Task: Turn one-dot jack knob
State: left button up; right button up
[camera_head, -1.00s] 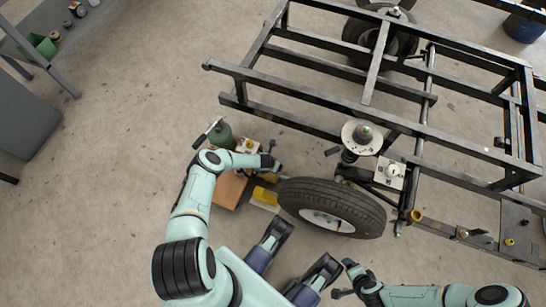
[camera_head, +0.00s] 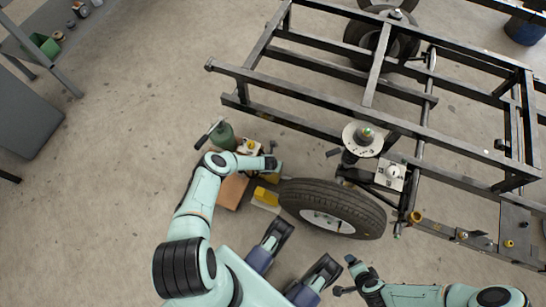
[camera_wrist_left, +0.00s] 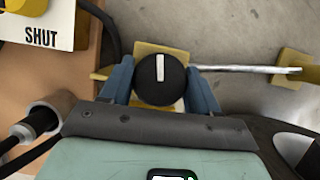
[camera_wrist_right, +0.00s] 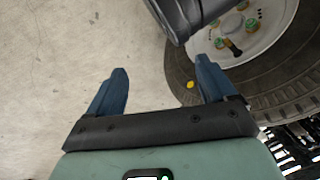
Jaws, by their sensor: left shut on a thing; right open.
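A round black knob (camera_wrist_left: 160,88) with a white pointer line sits between the fingers of my left gripper (camera_wrist_left: 161,84) in the left wrist view. My left gripper is shut on it, and the pointer line runs nearly straight up the picture. No dot mark on the knob is readable. In the head view my left gripper (camera_head: 270,163) is at the small equipment left of the wheel, and the knob is hidden there. My right gripper (camera_wrist_right: 162,82) is open and empty near the wheel; in the head view it (camera_head: 344,276) is below the tire.
A tire (camera_head: 330,205) on a black frame (camera_head: 390,115) stands right of my left gripper. A green bottle (camera_head: 222,135), a brown board (camera_head: 230,190) and a yellow block (camera_head: 266,194) are close by. A plate marked SHUT (camera_wrist_left: 45,27) is near the knob.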

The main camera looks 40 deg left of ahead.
pick_arm(q)
jog(key=shift+n, duration=0.5)
jog(key=shift+d+n+g+y+p, duration=0.1)
jog(key=shift+n+g+y+p, duration=0.35)
jog(key=shift+n, duration=0.35)
jog(key=shift+n+y, duration=0.35)
jog(key=shift+n, duration=0.55)
jog(key=n+g, duration=0.1)
jog(key=n, duration=0.1)
jog(key=shift+f+n+y, duration=0.1)
jog(key=shift+n+y, duration=0.2)
jog(key=shift+n, duration=0.1)
jog(key=n+g+b, duration=0.1)
jog(key=n, duration=0.1)
jog(key=shift+n+y, duration=0.3)
jog(key=shift+n, duration=0.5)
jog(key=shift+n+g+b, duration=0.75)
jog(key=shift+n+b, duration=0.05)
jog(key=shift+n, duration=1)
pick_arm(e)
jog(key=shift+s+d+f+g, duration=0.2)
jog(key=shift+s+f+g, duration=0.3)
jog(key=shift+s+f, duration=0.9)
pick_arm(q)
jog(key=shift+d, duration=0.1)
